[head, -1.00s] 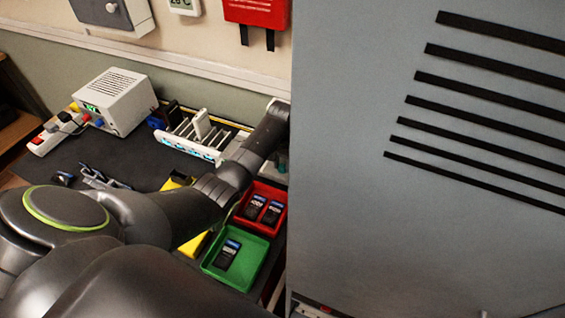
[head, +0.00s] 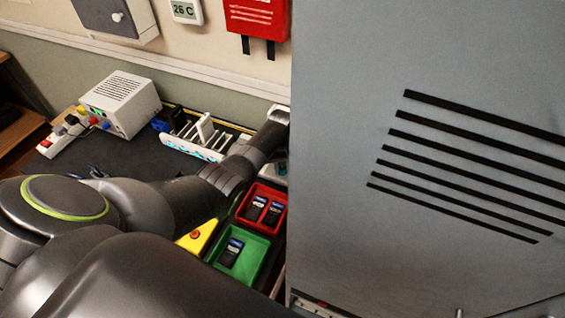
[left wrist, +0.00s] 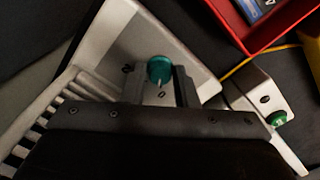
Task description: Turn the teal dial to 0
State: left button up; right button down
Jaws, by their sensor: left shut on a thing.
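The teal dial (left wrist: 159,69) sits on a light grey box (left wrist: 118,38) in the left wrist view, with a pale pointer line on its lower side toward the fingers. Small dark marks lie around it, too small to read for certain. My left gripper (left wrist: 160,80) has a finger on each side of the dial and is shut on it. In the head view my left arm reaches to the back right of the bench; its end is partly hidden by the big grey panel, and the dial cannot be made out there. My right gripper is not in view.
A red tray (head: 246,213) and a green tray (head: 255,263) hold phones near my left forearm. A white slotted rack (head: 180,143) stands behind it. A green knob (left wrist: 278,117) on a smaller box is close by. The large grey panel (head: 330,120) blocks the right side.

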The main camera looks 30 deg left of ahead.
aim_at(283, 168)
pick_arm(q)
jog(key=shift+w+r+n, duration=0.1)
jog(key=shift+n, duration=0.5)
jog(key=shift+p, duration=0.3)
jog(key=o, duration=1)
notch_tip(283, 168, up, 17)
jog(key=shift+r+b, duration=0.15)
jog(key=shift+b, duration=0.25)
